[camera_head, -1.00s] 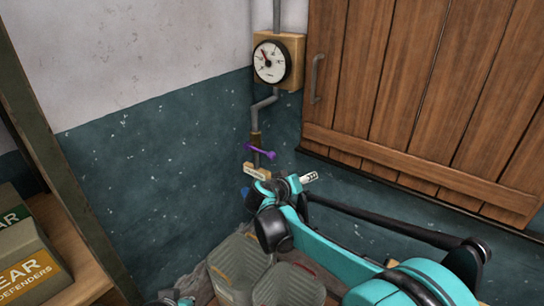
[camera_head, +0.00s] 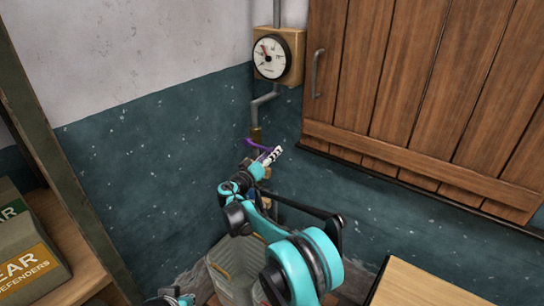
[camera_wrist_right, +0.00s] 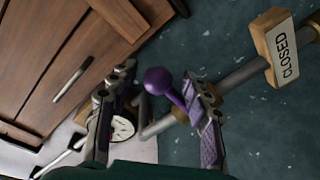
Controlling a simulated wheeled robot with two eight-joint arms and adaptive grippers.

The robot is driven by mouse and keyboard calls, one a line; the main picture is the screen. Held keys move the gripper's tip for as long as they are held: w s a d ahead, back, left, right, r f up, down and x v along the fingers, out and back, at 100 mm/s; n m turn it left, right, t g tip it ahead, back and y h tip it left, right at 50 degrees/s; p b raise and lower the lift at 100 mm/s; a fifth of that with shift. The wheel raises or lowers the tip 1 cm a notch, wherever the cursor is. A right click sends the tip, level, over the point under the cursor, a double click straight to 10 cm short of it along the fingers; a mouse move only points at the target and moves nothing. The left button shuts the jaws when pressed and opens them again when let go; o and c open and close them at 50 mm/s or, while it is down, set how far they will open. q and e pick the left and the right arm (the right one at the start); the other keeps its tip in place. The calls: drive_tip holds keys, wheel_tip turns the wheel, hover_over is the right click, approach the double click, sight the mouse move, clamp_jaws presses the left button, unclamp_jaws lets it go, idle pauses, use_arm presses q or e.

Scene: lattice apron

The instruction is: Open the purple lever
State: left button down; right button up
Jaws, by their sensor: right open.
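The purple lever (camera_head: 259,147) is on the grey pipe near the wall corner, below the gauge, partly hidden by my right gripper (camera_head: 270,156). In the right wrist view the purple lever (camera_wrist_right: 158,80) shows its round knob between the two fingers of my right gripper (camera_wrist_right: 161,82). The fingers are open and stand apart on either side of the knob. Part of the lever's arm runs behind the right-hand finger. A sign reading CLOSED (camera_wrist_right: 284,48) hangs by the pipe. A teal and dark part of my left arm (camera_head: 170,298) shows at the bottom edge; its fingers are unclear.
A round gauge (camera_head: 269,58) sits above the lever. A wooden shutter (camera_head: 420,90) with a grey handle is to the right. Grey bins (camera_head: 222,272) stand below my right arm. A wooden surface (camera_head: 425,285) is at lower right, and a shelf with boxes (camera_head: 30,265) at left.

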drive_tip(key=shift+x, duration=0.75)
clamp_jaws()
drive_tip(key=shift+r, duration=0.2)
